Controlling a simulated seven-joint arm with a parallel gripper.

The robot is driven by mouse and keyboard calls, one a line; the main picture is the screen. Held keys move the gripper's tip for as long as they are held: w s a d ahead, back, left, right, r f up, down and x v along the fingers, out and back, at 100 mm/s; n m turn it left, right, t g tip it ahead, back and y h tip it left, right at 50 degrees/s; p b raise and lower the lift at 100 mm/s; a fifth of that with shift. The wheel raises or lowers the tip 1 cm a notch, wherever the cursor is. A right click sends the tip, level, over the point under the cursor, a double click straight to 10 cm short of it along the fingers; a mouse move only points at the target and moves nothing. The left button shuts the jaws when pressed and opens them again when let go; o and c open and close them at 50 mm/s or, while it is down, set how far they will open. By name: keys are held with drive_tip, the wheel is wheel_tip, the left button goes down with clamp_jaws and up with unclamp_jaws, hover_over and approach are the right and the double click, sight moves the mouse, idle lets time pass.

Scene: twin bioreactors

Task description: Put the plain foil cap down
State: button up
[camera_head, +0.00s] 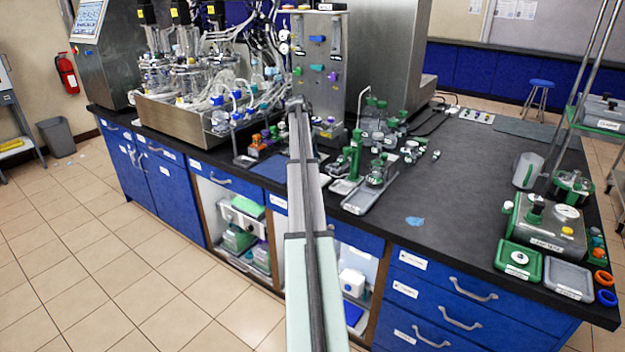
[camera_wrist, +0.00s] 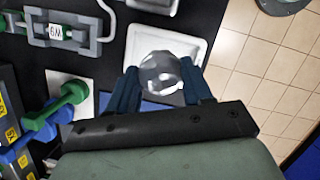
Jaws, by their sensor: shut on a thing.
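The plain foil cap (camera_wrist: 161,72) is a round, shiny silver-grey piece in the wrist view. My gripper (camera_wrist: 163,82) is shut on it, with one dark blue finger on each side. The cap is over the near part of a white tray (camera_wrist: 196,48) with a raised rim. I cannot tell whether it touches the tray or hangs above it. In the head view my arm hides the cap, and I cannot make out the gripper's fingers there.
A blue mat (camera_wrist: 150,107) lies beside the tray. A grey frame labelled W9 (camera_wrist: 95,45) and a green dumbbell-shaped piece (camera_wrist: 58,106) are to the left. The bench edge and tiled floor (camera_wrist: 262,62) are to the right. A steel bioreactor tray (camera_head: 180,128) stands at the back left.

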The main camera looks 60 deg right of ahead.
wheel_tip(320, 180, down, 8)
drive_tip(key=shift+f, duration=0.1)
idle(0.4)
drive_tip(key=shift+f, duration=0.15)
drive_tip(key=o, duration=1)
drive_tip(key=v, duration=1.2)
drive_tip(key=shift+r, duration=0.25)
